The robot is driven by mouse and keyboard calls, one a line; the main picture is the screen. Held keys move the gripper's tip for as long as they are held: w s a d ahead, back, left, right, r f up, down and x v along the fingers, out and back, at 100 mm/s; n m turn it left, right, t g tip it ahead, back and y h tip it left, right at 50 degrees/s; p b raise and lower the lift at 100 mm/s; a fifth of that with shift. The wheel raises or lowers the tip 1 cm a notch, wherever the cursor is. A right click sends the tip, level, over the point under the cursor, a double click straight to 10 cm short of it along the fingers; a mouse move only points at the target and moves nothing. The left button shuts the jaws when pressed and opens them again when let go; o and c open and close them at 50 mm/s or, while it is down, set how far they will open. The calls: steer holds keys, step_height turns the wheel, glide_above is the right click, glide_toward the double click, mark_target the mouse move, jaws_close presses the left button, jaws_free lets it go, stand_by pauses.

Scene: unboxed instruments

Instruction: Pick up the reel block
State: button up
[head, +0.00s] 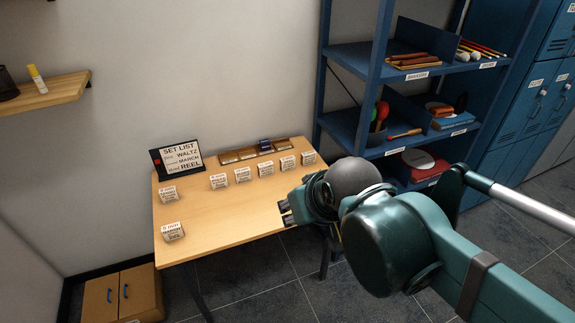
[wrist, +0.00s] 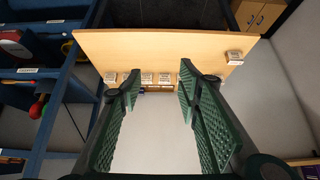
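Several small pale labelled blocks stand on the wooden table (head: 225,214). Most form a row near the back, including one at its left end (head: 219,181) and one at its right end (head: 308,159). Two more stand apart at the left, one farther back (head: 168,195) and one nearer the front (head: 173,232). Their print is too small for me to tell which is the reel block. My gripper (head: 285,212) is at the table's right front side, apart from the blocks. In the wrist view my gripper (wrist: 158,82) is open with nothing between its fingers.
A black sign (head: 178,157) reads SET LIST, with WALTZ, MARCH and REEL. A low wooden rack (head: 230,157) lies behind the row, with a dark blue piece (head: 265,146) on it. A blue shelf unit (head: 345,120) stands close at the right. The table's middle is clear.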

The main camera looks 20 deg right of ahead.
steer(key=w+d+r+m+g+h, duration=0.1)
steer(key=w+d+r+m, duration=0.1)
steer(key=w, duration=0.5)
steer(key=w+d+r+m+g, duration=0.1)
steer(key=w+r+m, duration=0.1)
steer(key=w, duration=0.5)
steer(key=m+g+h, duration=0.3)
steer(key=m+g, duration=0.2)
steer(key=m, duration=0.8)
glide_above(287, 159)
steer(key=a, duration=0.3)
steer(key=f, duration=2.8)
steer(key=shift+s+f+p, duration=0.2)
steer(key=shift+f+p, duration=0.15)
steer(key=shift+f, duration=0.05)
steer(key=shift+w+d+f+m+h, duration=0.1)
steer(key=shift+f+m+h, duration=0.2)
steer(key=shift+f, duration=0.05)
steer(key=shift+x, duration=1.3)
